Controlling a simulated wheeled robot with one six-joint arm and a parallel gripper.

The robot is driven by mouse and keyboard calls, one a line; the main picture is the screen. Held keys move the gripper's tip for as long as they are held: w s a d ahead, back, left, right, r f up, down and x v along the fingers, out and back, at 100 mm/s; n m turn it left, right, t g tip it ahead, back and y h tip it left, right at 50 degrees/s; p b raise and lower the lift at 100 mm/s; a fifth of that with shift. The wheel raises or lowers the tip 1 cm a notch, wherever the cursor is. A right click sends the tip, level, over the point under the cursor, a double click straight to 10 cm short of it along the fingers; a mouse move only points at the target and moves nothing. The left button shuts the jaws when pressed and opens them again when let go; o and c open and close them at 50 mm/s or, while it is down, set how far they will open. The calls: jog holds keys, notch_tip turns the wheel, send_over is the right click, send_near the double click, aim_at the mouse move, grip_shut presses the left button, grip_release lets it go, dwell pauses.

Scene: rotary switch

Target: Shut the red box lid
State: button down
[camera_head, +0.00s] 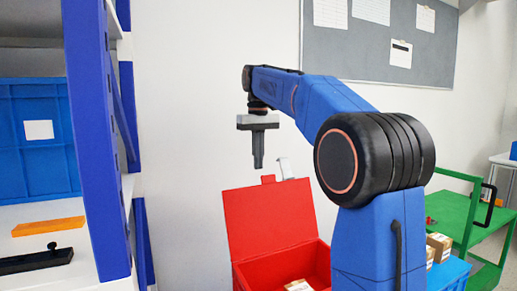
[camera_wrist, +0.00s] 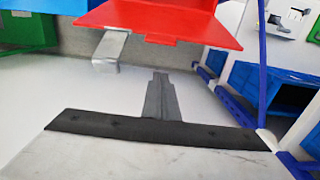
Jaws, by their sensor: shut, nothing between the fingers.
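The red box (camera_head: 283,268) stands low in the head view, its front cut off by the bottom edge. Its red lid (camera_head: 268,219) is open and stands up, leaning slightly back, with a small tab on its top edge. The lid also shows at the top of the wrist view (camera_wrist: 160,18). My gripper (camera_head: 257,164) is shut and empty, pointing down just above and a little left of the lid's top edge. Its closed fingers show in the wrist view (camera_wrist: 160,80), apart from the lid. A silver bracket (camera_head: 285,168) shows beside the lid tab.
A small carton (camera_head: 298,286) lies in the box. A blue shelf post (camera_head: 98,140) and a blue crate (camera_head: 35,140) stand at left. A green cart (camera_head: 455,222) with cartons stands at right. The white wall behind the gripper is bare.

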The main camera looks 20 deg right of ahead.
jog(key=shift+s+f, duration=0.35)
jog(key=shift+s, duration=0.3)
jog(key=shift+s+f, duration=0.3)
jog(key=shift+s, duration=0.35)
jog(key=shift+s+f, duration=0.35)
jog(key=shift+s, duration=0.3)
